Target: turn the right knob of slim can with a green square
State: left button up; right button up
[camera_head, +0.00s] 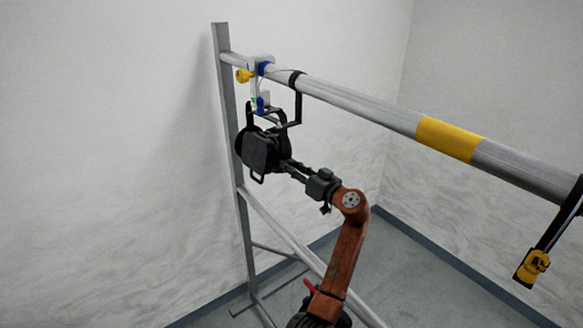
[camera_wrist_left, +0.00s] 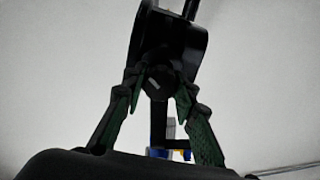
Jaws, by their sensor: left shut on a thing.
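The slim can (camera_head: 260,152) is black and hangs in a black yoke below the overhead pipe, near the left post. It also shows in the left wrist view (camera_wrist_left: 170,30) from close by. I cannot make out a green square on its body. My left gripper (camera_head: 289,167) reaches its right side. In the left wrist view its two green-lined fingers (camera_wrist_left: 160,84) close on either side of the round black knob (camera_wrist_left: 158,80), holding it. The knob is hidden in the head view. My right gripper is not in view.
The grey pipe (camera_head: 370,108) with a yellow band (camera_head: 448,138) runs from the left post to the right. A blue-and-white clamp (camera_head: 262,68) with a yellow knob is on the pipe above the can. A black-and-yellow thing (camera_head: 535,265) hangs at right. A lower rail (camera_head: 275,225) crosses behind my arm.

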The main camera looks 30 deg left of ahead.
pick_arm(q)
jog(key=m, duration=0.3)
jog(key=shift+m+p, duration=0.35)
jog(key=shift+m, duration=0.05)
jog(key=m+p, duration=0.1)
jog(key=m, duration=0.2)
jog(key=shift+r+m+p, duration=0.1)
jog(key=shift+m+p, duration=0.25)
jog(key=shift+m, duration=0.05)
jog(key=m+p, duration=0.2)
jog(key=m, duration=0.1)
jog(key=shift+r+m+p, duration=0.1)
jog(key=shift+m+p, duration=1.95)
jog(key=shift+m, duration=0.55)
jog(key=shift+f, duration=0.2)
jog(key=o, duration=1.2)
jog(key=shift+c, duration=0.2)
